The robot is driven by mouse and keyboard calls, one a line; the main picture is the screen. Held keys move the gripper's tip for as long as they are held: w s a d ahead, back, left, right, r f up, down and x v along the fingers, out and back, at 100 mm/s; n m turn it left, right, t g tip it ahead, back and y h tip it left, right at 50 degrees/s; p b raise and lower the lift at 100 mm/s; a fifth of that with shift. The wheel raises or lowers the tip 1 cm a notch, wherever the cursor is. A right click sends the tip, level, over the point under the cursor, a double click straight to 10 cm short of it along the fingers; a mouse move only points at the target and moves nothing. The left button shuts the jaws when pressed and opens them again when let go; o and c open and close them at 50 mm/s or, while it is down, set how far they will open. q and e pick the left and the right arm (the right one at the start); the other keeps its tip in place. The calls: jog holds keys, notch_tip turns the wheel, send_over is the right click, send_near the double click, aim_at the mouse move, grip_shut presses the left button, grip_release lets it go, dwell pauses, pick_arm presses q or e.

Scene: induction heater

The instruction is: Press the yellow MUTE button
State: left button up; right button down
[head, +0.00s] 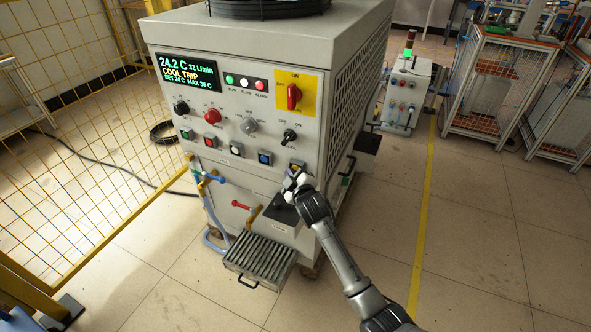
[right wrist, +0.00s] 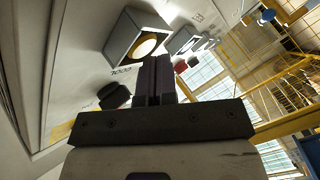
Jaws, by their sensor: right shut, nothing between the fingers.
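The yellow button (head: 297,166) is at the right end of the lower button row on the heater's front panel. My right gripper (head: 290,177) is shut and empty, just below and in front of this button in the head view. In the right wrist view its closed fingertips (right wrist: 157,60) are beside the button's housing; I cannot tell if they touch. My left gripper is not in view.
The blue button (head: 265,158) is left of the yellow one, and a black knob (head: 289,136) is above. A dark shelf (head: 283,212) and a slatted tray (head: 260,258) stick out below.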

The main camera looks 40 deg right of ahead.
jog(key=shift+w+d+f, duration=0.1)
jog(key=shift+w+d, duration=0.05)
jog(key=shift+d, duration=0.2)
dwell(0.6)
jog(key=shift+a+p, duration=0.15)
jog(key=shift+p, duration=0.15)
jog(key=shift+s+a+p, duration=0.35)
jog(key=shift+a+p, duration=0.1)
jog(key=shift+a, duration=0.2)
jog(key=a, duration=0.1)
jog(key=s+a+p, duration=0.1)
jog(key=a, duration=0.1)
jog(key=s+a+p, duration=0.1)
jog(key=shift+a, duration=0.3)
